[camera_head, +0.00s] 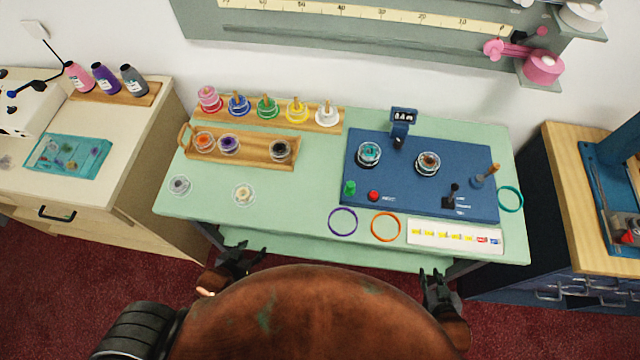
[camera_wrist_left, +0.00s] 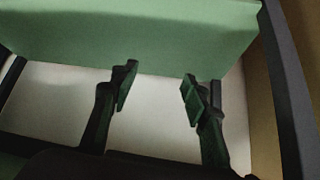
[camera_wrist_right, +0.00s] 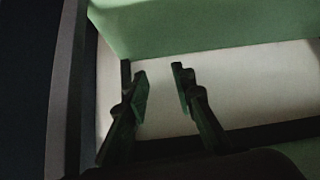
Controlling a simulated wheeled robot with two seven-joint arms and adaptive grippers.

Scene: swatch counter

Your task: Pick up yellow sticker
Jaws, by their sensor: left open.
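Yellow stickers (camera_head: 440,235) sit in a row on a white card (camera_head: 455,246) at the front right of the green table, left of a red and a blue sticker. My left gripper (camera_head: 243,256) is below the table's front edge, to the left, far from the card. It is open and empty, with its fingers apart in the left wrist view (camera_wrist_left: 158,92). My right gripper (camera_head: 434,284) is below the front edge, just under the card in the picture. Its fingers are apart and empty in the right wrist view (camera_wrist_right: 160,88). Neither wrist view shows the stickers.
A purple ring (camera_head: 342,209) and an orange ring (camera_head: 371,226) lie left of the card. A blue board (camera_head: 400,185) with spools, a lever and buttons lies behind it. A teal ring (camera_head: 521,199) lies to the right. The table's front edge is between my grippers and the tabletop.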

